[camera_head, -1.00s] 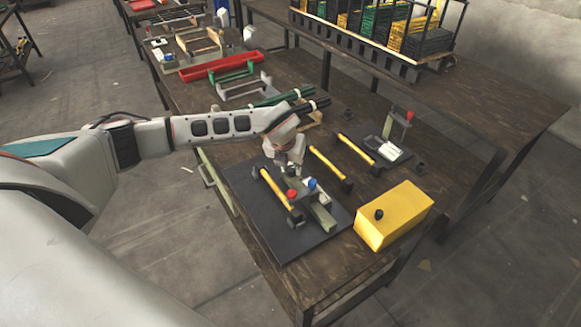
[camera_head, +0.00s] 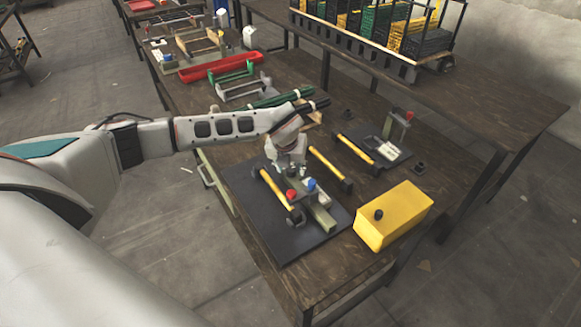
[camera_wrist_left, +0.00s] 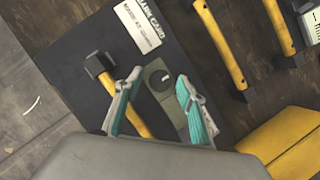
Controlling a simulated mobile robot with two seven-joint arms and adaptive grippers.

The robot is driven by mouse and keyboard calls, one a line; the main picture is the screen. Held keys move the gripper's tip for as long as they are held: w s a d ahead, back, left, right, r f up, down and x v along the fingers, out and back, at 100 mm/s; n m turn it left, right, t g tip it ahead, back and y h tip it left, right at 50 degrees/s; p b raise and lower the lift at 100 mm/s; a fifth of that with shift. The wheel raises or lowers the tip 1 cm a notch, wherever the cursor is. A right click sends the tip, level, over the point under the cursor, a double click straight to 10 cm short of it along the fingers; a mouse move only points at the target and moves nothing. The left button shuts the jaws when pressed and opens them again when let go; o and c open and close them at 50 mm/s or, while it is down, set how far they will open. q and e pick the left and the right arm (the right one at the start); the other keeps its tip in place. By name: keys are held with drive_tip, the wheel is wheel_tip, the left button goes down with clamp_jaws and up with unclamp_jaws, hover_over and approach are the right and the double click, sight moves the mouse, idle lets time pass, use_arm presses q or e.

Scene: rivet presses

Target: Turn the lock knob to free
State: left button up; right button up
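A rivet press with a green-grey bar (camera_head: 323,216) lies on a dark mat (camera_head: 275,238). It carries a red knob (camera_head: 290,195) and a blue knob (camera_head: 311,184). In the left wrist view, a dark round knob (camera_wrist_left: 160,80) with a light mark sits on a green-grey plate (camera_wrist_left: 172,110). My left gripper (camera_head: 292,168) is low over the press. In the wrist view its teal-padded fingers (camera_wrist_left: 160,84) are apart, with the dark knob between them in the picture. I cannot tell whether they touch it. My right gripper is not in view.
A yellow-handled hammer (camera_head: 273,188) lies on the mat, close beside my left gripper. Another hammer (camera_head: 326,165) lies farther right. A yellow box (camera_head: 396,215) stands at the table's near right. A label card (camera_wrist_left: 137,25) lies on the mat.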

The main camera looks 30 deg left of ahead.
use_arm(q)
drive_tip(key=v, duration=1.2)
drive_tip(key=shift+s, duration=0.1)
